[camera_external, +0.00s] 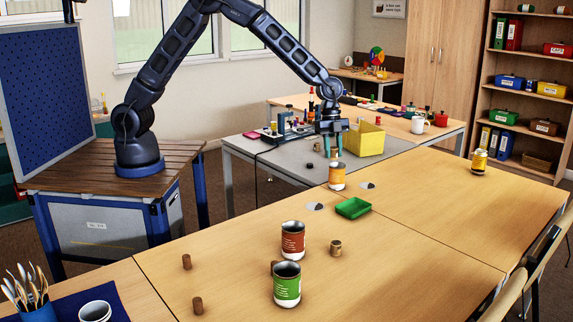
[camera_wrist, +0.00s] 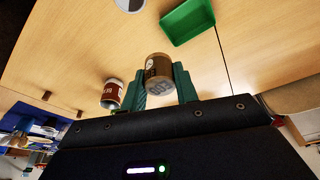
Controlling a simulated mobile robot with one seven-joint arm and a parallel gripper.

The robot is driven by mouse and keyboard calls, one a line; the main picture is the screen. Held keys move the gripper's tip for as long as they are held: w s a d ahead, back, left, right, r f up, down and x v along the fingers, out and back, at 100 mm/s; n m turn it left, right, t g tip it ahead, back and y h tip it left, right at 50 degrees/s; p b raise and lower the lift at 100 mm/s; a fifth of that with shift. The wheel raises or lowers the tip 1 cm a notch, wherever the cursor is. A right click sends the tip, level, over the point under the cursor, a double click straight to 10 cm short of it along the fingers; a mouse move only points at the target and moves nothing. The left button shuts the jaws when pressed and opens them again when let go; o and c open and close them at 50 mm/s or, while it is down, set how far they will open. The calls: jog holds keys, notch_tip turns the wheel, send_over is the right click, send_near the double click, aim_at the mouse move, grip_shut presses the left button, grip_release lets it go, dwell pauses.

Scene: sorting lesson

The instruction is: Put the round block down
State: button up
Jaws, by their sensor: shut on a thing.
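My gripper (camera_external: 333,152) points down above the far part of the near table. In the wrist view its green fingers (camera_wrist: 160,85) are shut on a brown round block (camera_wrist: 158,68), one finger on each side.
A green tray (camera_external: 353,208) and a white disc (camera_external: 315,206) lie nearby. A red can (camera_external: 293,240), a green can (camera_external: 287,284) and a small wooden drum (camera_external: 335,248) stand nearer. A yellow box (camera_external: 368,141) is behind. The table's right side is mostly clear.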

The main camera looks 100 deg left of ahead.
jog(key=a+n, duration=0.5)
jog(key=a, duration=1.4)
jog(key=n+t+y, duration=0.2)
jog(key=n+y, duration=0.2)
jog(key=n, duration=0.8)
send_over(284, 149)
jog(key=s, duration=0.1)
notch_tip(284, 149, down, 20)
jog(key=shift+a+r, duration=0.1)
jog(key=o, duration=0.7)
jog(key=shift+o, duration=1.2)
